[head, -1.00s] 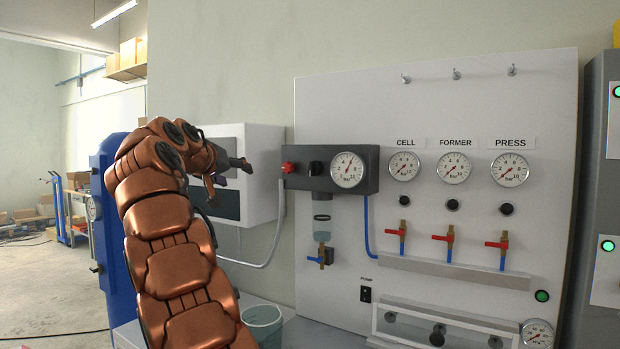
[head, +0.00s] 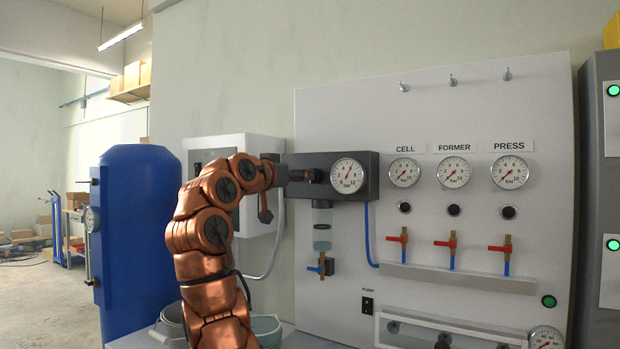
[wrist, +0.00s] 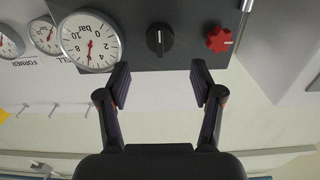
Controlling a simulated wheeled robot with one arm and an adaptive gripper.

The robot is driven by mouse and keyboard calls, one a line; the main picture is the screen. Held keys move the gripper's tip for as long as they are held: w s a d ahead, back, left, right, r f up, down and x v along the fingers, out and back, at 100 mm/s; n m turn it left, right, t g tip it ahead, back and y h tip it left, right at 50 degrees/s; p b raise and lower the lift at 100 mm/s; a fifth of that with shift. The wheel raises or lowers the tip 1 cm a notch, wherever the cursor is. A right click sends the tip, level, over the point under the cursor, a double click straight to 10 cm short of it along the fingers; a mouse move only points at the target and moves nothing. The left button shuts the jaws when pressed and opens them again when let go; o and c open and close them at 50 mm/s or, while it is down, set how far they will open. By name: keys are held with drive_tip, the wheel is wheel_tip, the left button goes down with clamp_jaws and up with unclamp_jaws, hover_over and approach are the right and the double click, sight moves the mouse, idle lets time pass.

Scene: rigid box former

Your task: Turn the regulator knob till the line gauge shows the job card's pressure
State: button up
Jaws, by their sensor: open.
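The black regulator knob (wrist: 158,39), with a white mark line, sits on a dark block (wrist: 185,55) between a red knob (wrist: 219,40) and the line gauge (wrist: 91,41). The wrist view is upside down. My gripper (wrist: 160,83) is open and empty, its two fingers apart on either side of the knob's line and short of it. In the head view my gripper (head: 302,175) is at the block's left part and hides the red knob. The line gauge (head: 348,176) has its red needle pointing up and slightly right, around mid-scale. I cannot identify a job card.
Gauges marked CELL (head: 404,172), FORMER (head: 453,172) and PRESS (head: 509,172) are right of the block. Red-handled valves (head: 451,242) stand below them. A filter bowl (head: 322,238) hangs under the block. A white box (head: 258,153) is behind my arm, left of the block.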

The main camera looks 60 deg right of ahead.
drive_tip(key=d+p, duration=0.1)
drive_tip(key=d, duration=0.6)
drive_tip(key=shift+w+p, duration=0.15)
drive_tip(key=shift+p, duration=0.2)
drive_tip(key=shift+c, duration=0.3)
drive_tip(key=c, duration=1.1)
drive_tip(key=shift+o, duration=0.2)
drive_tip(key=shift+m+p, duration=0.95)
drive_tip(key=shift+m, duration=0.45)
drive_tip(key=o, duration=1.1)
